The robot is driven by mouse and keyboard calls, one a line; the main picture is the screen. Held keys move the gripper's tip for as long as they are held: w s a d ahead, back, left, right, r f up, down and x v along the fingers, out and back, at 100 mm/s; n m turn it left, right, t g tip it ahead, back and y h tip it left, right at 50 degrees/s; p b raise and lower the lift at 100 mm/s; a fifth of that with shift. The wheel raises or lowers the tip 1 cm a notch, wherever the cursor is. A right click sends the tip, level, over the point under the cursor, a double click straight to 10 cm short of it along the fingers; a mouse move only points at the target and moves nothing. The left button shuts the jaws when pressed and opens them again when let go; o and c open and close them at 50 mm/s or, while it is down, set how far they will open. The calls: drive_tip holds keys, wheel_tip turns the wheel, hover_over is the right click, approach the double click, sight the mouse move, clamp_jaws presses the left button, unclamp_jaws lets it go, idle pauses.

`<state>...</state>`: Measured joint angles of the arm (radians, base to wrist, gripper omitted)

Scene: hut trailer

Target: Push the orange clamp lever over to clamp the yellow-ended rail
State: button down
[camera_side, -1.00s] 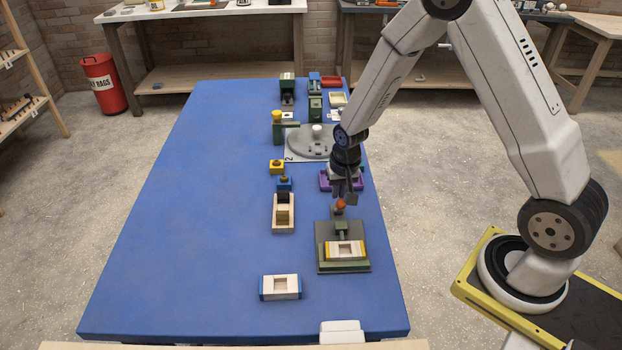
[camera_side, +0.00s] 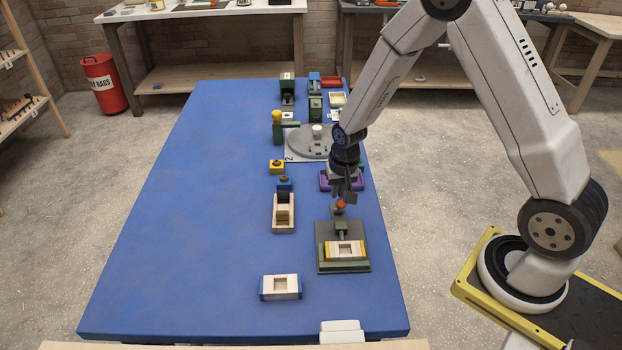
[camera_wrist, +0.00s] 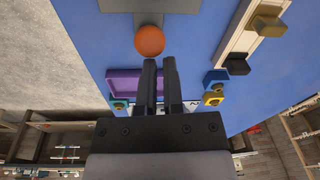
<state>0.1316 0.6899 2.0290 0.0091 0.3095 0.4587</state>
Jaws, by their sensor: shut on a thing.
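The orange ball knob of the clamp lever (camera_side: 341,204) stands at the back of the dark green clamp fixture. In the wrist view the orange knob (camera_wrist: 149,40) is at the fingertips. My gripper (camera_side: 346,196) is directly above and behind the knob, its fingers pointing down. In the wrist view my gripper (camera_wrist: 160,62) has its fingers nearly together, shut at the lever; the exact contact is hidden. The yellow-ended rail (camera_side: 345,250), pale with a recess in its middle, lies in the fixture (camera_side: 326,230), in front of the lever.
A pale block with blue ends (camera_side: 281,287) and a wooden tray (camera_side: 276,224) lie to the left. A purple tray (camera_side: 325,181) is just behind my gripper. A grey round plate (camera_side: 305,145) stands farther back. The left side of the blue table (camera_side: 185,220) is clear.

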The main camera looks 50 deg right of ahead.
drive_tip(key=s+a+r, duration=0.2)
drive_tip(key=a+r, duration=0.1)
drive_tip(key=r, duration=0.5)
drive_tip(key=shift+s+a+r, duration=0.15)
drive_tip(key=shift+s+r, duration=0.05)
drive_tip(key=shift+s, duration=0.2)
idle(0.3)
drive_tip(key=shift+s+r, duration=0.1)
drive_tip(key=shift+s, duration=0.05)
drive_tip(key=s+a+r+n+t, duration=0.1)
drive_tip(key=s+a+r+n, duration=0.1)
drive_tip(key=s+n, duration=0.4)
drive_tip(key=s+r, duration=0.1)
drive_tip(key=s, duration=0.2)
drive_tip(key=shift+s+r+n, duration=0.25)
drive_tip(key=shift+r+n, duration=0.15)
